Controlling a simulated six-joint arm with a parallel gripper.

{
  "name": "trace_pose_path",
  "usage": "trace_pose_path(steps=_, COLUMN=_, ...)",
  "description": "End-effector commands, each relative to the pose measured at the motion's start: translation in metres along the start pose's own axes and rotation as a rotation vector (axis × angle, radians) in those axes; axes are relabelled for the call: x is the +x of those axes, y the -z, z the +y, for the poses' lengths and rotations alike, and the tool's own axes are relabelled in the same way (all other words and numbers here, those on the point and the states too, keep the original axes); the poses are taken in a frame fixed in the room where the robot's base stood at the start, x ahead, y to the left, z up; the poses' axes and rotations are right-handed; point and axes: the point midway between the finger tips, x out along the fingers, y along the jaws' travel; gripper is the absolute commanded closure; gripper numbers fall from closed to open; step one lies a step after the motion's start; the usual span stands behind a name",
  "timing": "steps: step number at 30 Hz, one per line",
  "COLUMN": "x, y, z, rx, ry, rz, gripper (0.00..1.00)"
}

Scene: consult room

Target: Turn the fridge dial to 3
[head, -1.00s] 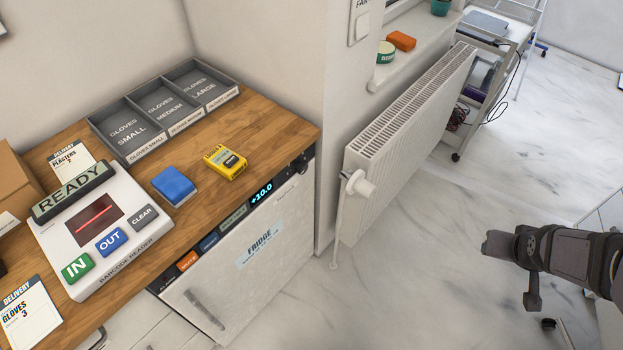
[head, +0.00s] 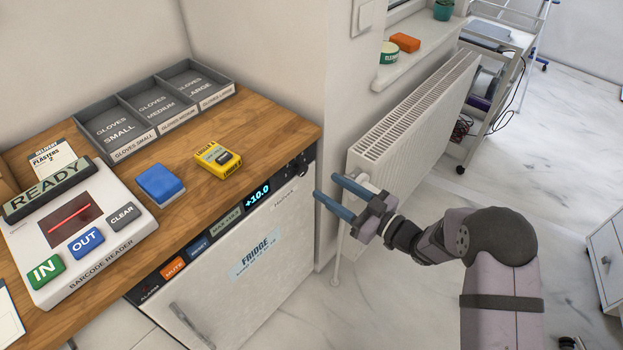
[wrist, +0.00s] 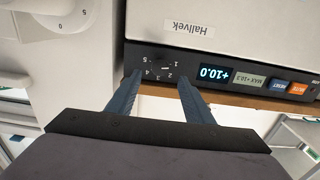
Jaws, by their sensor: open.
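The fridge (head: 245,265) stands under the wooden counter, with a dark control panel along its top edge. Its black dial (wrist: 161,68) is at one end of the panel, ringed by the numbers 1 to 5. In the wrist view it appears upside down, and its small pale mark seems to point near 1. The dial also shows in the head view (head: 303,162). My gripper (head: 326,186) is open and empty, just right of the dial. In the wrist view my gripper (wrist: 160,76) has its blue fingertips spread on either side of the dial; contact cannot be told.
The display (head: 258,194) reads +10.0, with several labelled buttons beside it. The white radiator (head: 415,110) and its valve knob (wrist: 62,20) are close to my gripper. A yellow logger (head: 218,158) and a blue box (head: 160,184) lie on the counter above.

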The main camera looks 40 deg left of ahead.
Motion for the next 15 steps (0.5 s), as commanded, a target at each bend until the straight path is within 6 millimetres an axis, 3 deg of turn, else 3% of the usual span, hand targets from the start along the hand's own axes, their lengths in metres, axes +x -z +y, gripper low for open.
trace_pose_path(steps=8, x=0.009, y=0.001, z=-0.001, rx=-0.001, ry=0.005, rz=0.003, gripper=0.53)
trace_pose_path(steps=15, x=0.038, y=0.001, z=-0.002, rx=-0.001, ry=0.006, rz=0.002, gripper=0.53)
